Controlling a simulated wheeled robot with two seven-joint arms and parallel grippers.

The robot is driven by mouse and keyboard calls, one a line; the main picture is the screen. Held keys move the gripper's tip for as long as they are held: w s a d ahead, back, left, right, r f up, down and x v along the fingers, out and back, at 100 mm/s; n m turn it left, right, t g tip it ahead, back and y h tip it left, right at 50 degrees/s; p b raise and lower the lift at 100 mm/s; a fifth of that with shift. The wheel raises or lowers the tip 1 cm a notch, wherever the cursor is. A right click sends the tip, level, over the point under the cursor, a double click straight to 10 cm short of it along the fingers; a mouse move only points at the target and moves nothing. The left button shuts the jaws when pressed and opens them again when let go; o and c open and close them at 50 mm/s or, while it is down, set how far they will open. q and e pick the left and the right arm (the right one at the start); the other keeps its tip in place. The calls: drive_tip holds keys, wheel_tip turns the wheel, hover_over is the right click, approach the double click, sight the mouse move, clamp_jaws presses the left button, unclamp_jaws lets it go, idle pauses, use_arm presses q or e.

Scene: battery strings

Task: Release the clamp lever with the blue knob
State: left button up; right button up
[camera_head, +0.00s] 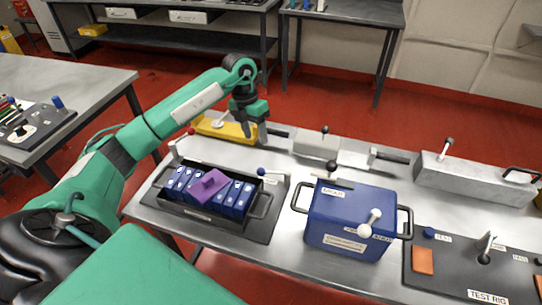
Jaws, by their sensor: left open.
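A clamp lever with a blue knob (261,171) is at the right rear of a black tray (202,218). Its pale arm runs to the right from the knob, lying low. A second lever with a red knob (191,131) stands tilted up at the tray's left rear. My left gripper (254,137) is open and empty, pointing down behind the blue-knob lever, apart from it. My right gripper is not in view.
A blue box (348,240) with side handles and levers stands right of the tray. Grey metal housings (473,180) line the back right. A test rig plate (470,275) is at the front right.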

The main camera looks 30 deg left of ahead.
use_arm(q)
drive_tip(key=p, duration=0.2)
hover_over(260, 168)
drive_tip(key=a, duration=0.2)
drive_tip(key=a+x, duration=0.1)
drive_tip(key=x, duration=0.4)
drive_tip(key=p+x, duration=0.1)
drive_tip(key=x, duration=0.6)
drive_tip(key=shift+w+d+p, duration=0.15)
drive_tip(key=shift+p, duration=0.2)
drive_tip(key=shift+f, duration=0.35)
drive_tip(key=shift+d+f, duration=0.1)
drive_tip(key=shift+f, duration=0.1)
drive_tip(key=c, duration=1.1)
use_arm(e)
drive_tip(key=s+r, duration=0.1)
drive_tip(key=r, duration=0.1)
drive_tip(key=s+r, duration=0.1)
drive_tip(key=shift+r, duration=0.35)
